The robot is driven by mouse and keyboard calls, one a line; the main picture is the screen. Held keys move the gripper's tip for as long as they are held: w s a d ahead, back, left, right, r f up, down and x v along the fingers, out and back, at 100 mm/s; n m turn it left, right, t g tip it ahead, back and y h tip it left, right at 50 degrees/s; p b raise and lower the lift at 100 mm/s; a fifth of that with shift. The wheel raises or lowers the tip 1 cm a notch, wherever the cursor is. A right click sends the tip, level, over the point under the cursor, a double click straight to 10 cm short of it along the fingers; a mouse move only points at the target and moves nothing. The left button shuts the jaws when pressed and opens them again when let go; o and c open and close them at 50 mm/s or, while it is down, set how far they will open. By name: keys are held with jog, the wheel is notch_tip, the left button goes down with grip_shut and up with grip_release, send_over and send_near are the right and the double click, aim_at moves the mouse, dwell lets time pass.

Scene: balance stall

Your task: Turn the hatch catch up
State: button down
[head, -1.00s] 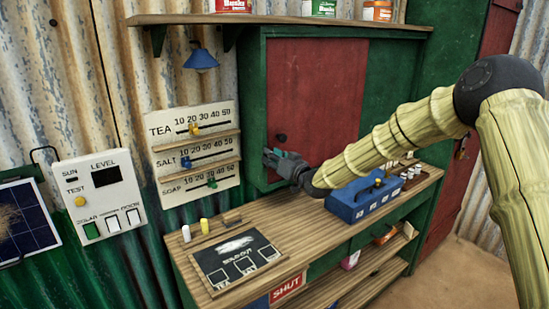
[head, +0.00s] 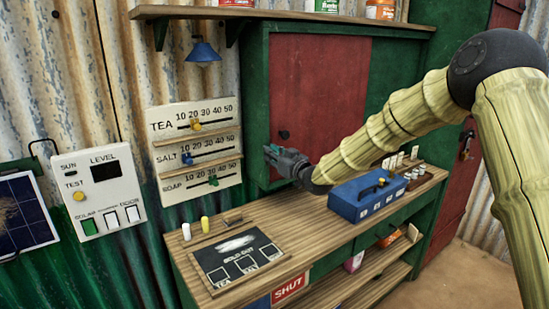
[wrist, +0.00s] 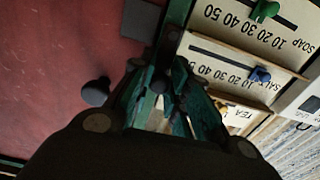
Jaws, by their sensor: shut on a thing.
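The red hatch panel (head: 318,90) sits in a green frame above the counter and looks closed. A dark round knob (head: 284,134) stands out from its lower left; it also shows in the wrist view (wrist: 95,92). My gripper (head: 272,152) is at the left edge of the hatch, just below and left of the knob. In the wrist view my gripper (wrist: 165,82) is shut at the green frame strip, on what looks like the hatch catch. The fingers hide most of the catch, so its angle cannot be told.
A price board (head: 196,148) with sliders hangs close to the left of my gripper. Below are the wooden counter (head: 290,228), a blue box (head: 368,197) and a dark slate (head: 240,262). A shelf (head: 270,18) with tins runs above. A switch panel (head: 98,192) is at far left.

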jog(key=shift+d, duration=0.1)
jog(key=c, duration=1.3)
grip_release()
jog(key=v, duration=1.2)
